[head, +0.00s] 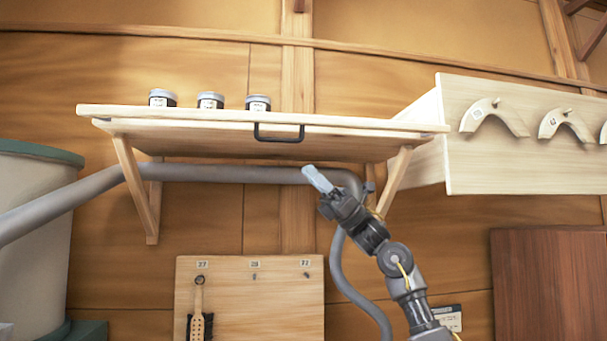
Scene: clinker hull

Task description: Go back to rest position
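My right gripper (318,180) is raised below the front of a wooden wall shelf (350,122), a little to the right of the shelf's black handle (279,133). Its pale blue-grey fingers point up and to the left. They are seen from the side, so I cannot tell whether they are apart, and I see nothing held in them. It appears clear of the shelf, though the exact distance is hard to judge. My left gripper is not in view.
Three small lidded jars (210,100) stand on the shelf. A grey pipe (230,174) runs under it, behind my arm. A pegboard (250,300) holds a brush (198,315). At right are a rack (480,160) with curved wooden pieces and a brown panel (548,285). A bin (30,240) stands left.

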